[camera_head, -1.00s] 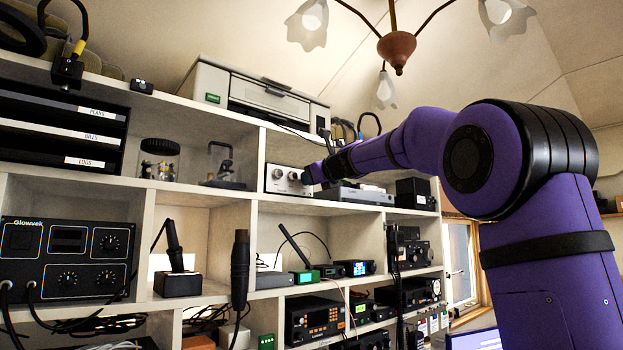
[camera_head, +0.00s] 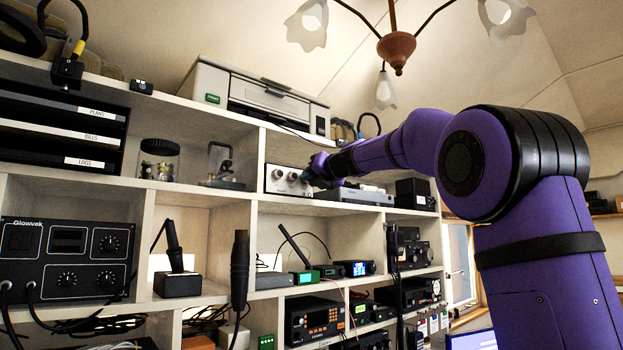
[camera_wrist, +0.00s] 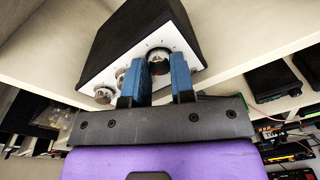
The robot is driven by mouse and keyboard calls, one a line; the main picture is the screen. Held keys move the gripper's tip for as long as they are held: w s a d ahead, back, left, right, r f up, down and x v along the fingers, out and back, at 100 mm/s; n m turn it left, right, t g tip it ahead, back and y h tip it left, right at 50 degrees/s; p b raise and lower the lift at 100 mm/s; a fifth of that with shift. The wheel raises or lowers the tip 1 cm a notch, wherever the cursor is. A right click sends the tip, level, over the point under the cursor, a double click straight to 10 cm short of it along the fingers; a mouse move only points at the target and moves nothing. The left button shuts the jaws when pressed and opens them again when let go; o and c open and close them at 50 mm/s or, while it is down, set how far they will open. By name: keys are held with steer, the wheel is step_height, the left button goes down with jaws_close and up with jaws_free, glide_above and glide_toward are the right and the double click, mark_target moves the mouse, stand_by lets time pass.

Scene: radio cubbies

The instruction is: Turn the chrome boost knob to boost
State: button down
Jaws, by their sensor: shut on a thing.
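A small box with a white front panel (camera_head: 276,186) and dark sides (camera_wrist: 135,28) stands in a cubby in the head view. Its front carries chrome knobs. In the wrist view, one chrome knob (camera_wrist: 158,53) sits between the two blue fingers of my gripper (camera_wrist: 157,66). My gripper is shut on this knob, with one finger on each side. Another chrome knob (camera_wrist: 103,95) is on the same panel, outside the fingers. In the head view, my gripper (camera_head: 308,179) is at the right part of the panel and hides part of it. The knob's marker and panel lettering are too small to read.
A flat silver device (camera_head: 358,196) lies on the same shelf, right of the box and below my wrist. A black box (camera_head: 414,194) stands farther right. A printer (camera_head: 262,95) sits on the shelf top above. A glass jar (camera_head: 159,160) stands to the left.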

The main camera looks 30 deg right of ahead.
steer(key=shift+f+m, duration=0.15)
steer(key=shift+m, duration=0.15)
steer(key=c, duration=1)
jaws_free()
steer(key=shift+o, duration=0.2)
